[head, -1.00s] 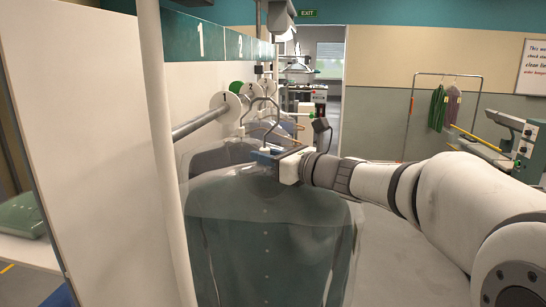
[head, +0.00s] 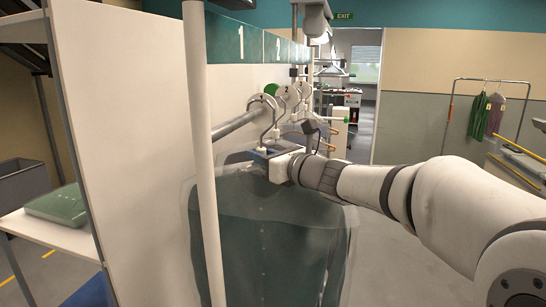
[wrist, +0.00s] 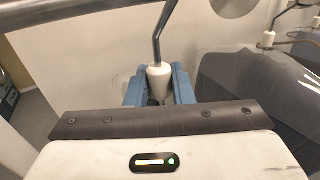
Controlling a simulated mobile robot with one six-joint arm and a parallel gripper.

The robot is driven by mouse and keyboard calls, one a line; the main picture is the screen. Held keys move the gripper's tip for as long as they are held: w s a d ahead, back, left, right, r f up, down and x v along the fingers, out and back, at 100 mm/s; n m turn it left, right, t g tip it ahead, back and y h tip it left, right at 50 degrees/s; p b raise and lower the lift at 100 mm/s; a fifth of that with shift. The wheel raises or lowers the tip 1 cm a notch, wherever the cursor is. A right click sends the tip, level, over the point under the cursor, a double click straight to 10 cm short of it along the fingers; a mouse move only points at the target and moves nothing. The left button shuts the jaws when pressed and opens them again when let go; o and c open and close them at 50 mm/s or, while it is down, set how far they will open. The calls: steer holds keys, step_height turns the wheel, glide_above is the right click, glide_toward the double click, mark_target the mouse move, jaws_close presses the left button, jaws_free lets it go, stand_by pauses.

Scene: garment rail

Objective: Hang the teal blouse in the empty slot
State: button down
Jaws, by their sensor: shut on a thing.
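The teal blouse (head: 265,240) hangs upright inside a clear cover, partly behind the white post in the head view. My gripper (head: 266,155) is shut on the white collar of its hanger. In the wrist view the blue fingers (wrist: 160,90) close around that collar (wrist: 159,78), and the metal hook (wrist: 161,35) rises above it. In the head view the hook (head: 268,122) stands close to the rail end and the disc marked 1. I cannot tell whether the hook touches the rail (head: 236,125).
A white post (head: 203,160) stands at the near left of the blouse. More hangers with dark covered garments (wrist: 250,85) hang to the right in the wrist view. Numbered signs (head: 240,42) run along the wall. A folded green item (head: 58,205) lies on a left shelf.

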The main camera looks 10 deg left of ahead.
mark_target(244, 174)
steer(key=shift+w+a, duration=0.15)
steer(key=shift+a, duration=1.8)
steer(key=shift+a+f+b, duration=0.3)
steer(key=shift+a+f, duration=0.2)
steer(key=shift+f+b, duration=0.7)
steer(key=shift+b, duration=0.15)
steer(key=c, duration=1.2)
jaws_free()
steer(key=shift+o, duration=0.2)
steer(key=shift+d, duration=0.1)
